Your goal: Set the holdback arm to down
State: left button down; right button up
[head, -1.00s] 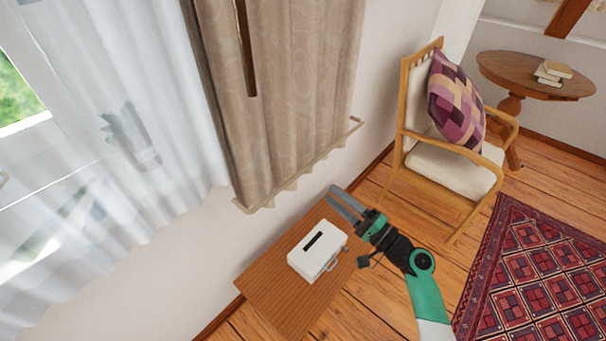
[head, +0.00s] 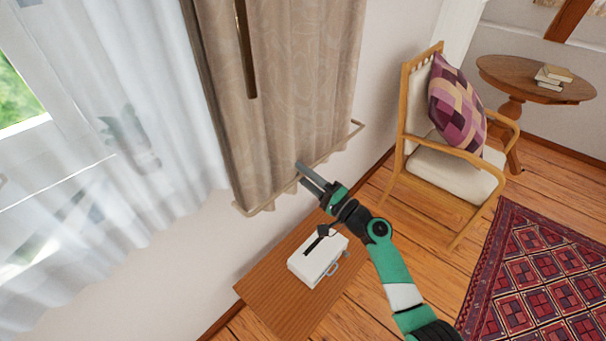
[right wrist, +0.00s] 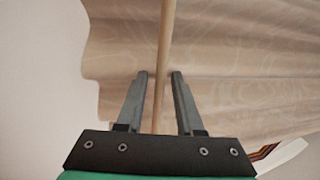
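The holdback arm looks to be the thin beige bar (head: 335,149) that runs across the front of the beige curtain (head: 285,90) near its lower edge. My right gripper (head: 299,174) is at the middle of this bar in the head view. In the right wrist view, the bar (right wrist: 165,45) runs between the two fingers of my right gripper (right wrist: 159,74). The fingers are apart, with a gap on each side of the bar. Whether the bar is deep between them is hard to tell. My left gripper is not in view.
Below stands a small wooden table (head: 268,300) with a white box (head: 312,265). A dark wooden rod (head: 245,55) hangs before the curtain. A chair (head: 440,170) with a patterned cushion (head: 457,105) stands to the right, beside a patterned rug (head: 535,270).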

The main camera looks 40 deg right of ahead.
grip_shut()
dwell(1.2)
